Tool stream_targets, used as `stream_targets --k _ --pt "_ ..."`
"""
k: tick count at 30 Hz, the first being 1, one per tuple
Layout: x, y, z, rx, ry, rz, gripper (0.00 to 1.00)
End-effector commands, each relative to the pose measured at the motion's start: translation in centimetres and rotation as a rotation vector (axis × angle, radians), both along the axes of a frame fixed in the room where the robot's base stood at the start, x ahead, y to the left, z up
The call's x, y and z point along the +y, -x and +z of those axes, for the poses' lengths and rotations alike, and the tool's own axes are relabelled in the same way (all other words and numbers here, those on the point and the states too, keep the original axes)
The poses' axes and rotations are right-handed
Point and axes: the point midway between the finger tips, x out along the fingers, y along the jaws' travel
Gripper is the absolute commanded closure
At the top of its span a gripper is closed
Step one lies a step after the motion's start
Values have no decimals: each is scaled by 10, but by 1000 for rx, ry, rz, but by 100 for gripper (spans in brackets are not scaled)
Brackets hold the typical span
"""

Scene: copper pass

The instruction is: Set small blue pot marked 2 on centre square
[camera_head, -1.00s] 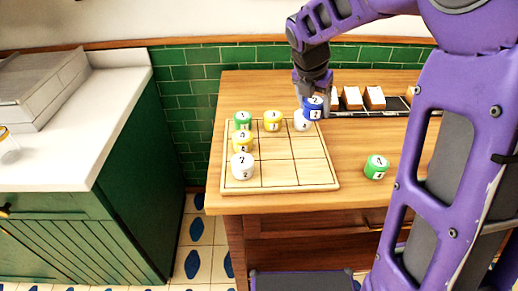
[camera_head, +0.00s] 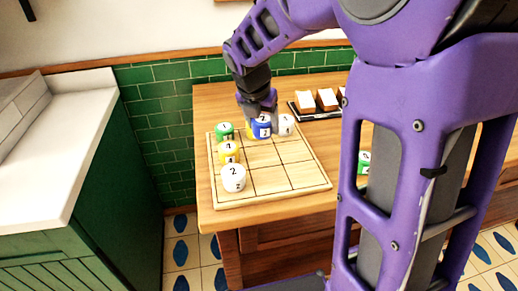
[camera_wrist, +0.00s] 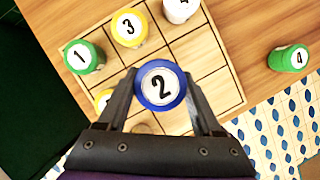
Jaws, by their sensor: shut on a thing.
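The small blue pot marked 2 (camera_head: 261,128) is between the fingers of my gripper (camera_head: 261,112), which is shut on it. It is upright and appears raised over the board (camera_head: 290,178). The wrist view shows the blue pot (camera_wrist: 160,93) from above, its number 2 on top, with a finger on each side. The board has a three by three grid. Its centre square (camera_head: 262,153) looks bare in the head view, just below the pot in the picture. The pot partly covers that area in the wrist view.
On the board stand a green pot 1 (camera_wrist: 82,57), a yellow pot 3 (camera_wrist: 128,27), a white pot (camera_head: 286,124), another yellow pot (camera_head: 229,151) and a white pot 2 (camera_head: 233,178). A green pot 4 (camera_wrist: 290,59) stands off the board. The board's right side is clear.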

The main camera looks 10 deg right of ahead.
Motion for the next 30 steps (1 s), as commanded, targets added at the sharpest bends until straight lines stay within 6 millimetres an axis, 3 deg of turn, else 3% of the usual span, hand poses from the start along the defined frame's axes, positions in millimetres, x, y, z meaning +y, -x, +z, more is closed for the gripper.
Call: stream_targets --k 1,7,13,26,27,30 --pt "0 0 -13 2 0 2 97" --pt "0 0 -32 0 0 1 97" --pt "0 0 -66 2 1 1 97" --pt "0 0 -73 -1 1 1 97" --pt "0 0 -73 -1 1 1 29" --pt "0 0 -73 -1 1 0 11"
